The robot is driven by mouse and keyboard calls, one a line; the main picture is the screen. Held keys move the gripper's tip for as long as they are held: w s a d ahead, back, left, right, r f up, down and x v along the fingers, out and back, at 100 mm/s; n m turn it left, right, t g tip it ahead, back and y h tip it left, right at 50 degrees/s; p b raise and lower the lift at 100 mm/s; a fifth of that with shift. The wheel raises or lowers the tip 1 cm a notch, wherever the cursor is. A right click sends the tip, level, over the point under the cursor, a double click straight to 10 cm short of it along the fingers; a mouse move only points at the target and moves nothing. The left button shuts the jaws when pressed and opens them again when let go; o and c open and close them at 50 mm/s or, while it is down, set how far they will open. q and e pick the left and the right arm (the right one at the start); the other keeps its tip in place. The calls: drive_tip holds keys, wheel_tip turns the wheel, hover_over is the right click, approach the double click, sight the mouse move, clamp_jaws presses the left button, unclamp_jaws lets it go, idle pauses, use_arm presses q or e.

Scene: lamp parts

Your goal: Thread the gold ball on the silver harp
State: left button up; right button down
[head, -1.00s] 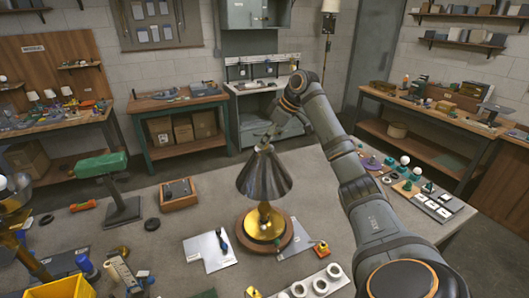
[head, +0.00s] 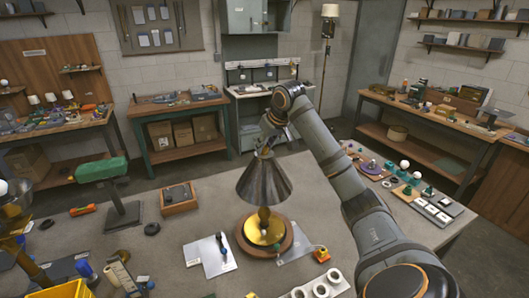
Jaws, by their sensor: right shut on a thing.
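A dark metal lampshade (head: 264,184) stands over a brass lamp base (head: 264,231) on a round wooden foot (head: 240,240). The silver harp is hidden inside the shade. My right gripper (head: 264,153) is at the top of the shade, pointing down. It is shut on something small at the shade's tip. This fits the gold ball, but the fingers hide it and I cannot make it out. I cannot tell whether the ball touches the harp's tip. My left gripper is not in view.
A green-headed stand (head: 122,200) and a wooden box (head: 179,198) stand to the left. A white sheet (head: 208,257) lies front left of the lamp. A white holder with rings (head: 322,288) is in front. Small parts (head: 405,190) line the right side.

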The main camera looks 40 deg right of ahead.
drive_tip(key=shift+a+m+h+p, duration=0.1)
drive_tip(key=shift+m+h+p, duration=0.3)
drive_tip(key=shift+m+p, duration=0.45)
drive_tip(key=c, duration=1.5)
unclamp_jaws()
drive_tip(key=shift+f+g, duration=0.1)
drive_tip(key=shift+g, duration=0.2)
drive_tip(key=o, duration=0.5)
drive_tip(key=shift+w, duration=0.1)
drive_tip(key=v, duration=0.7)
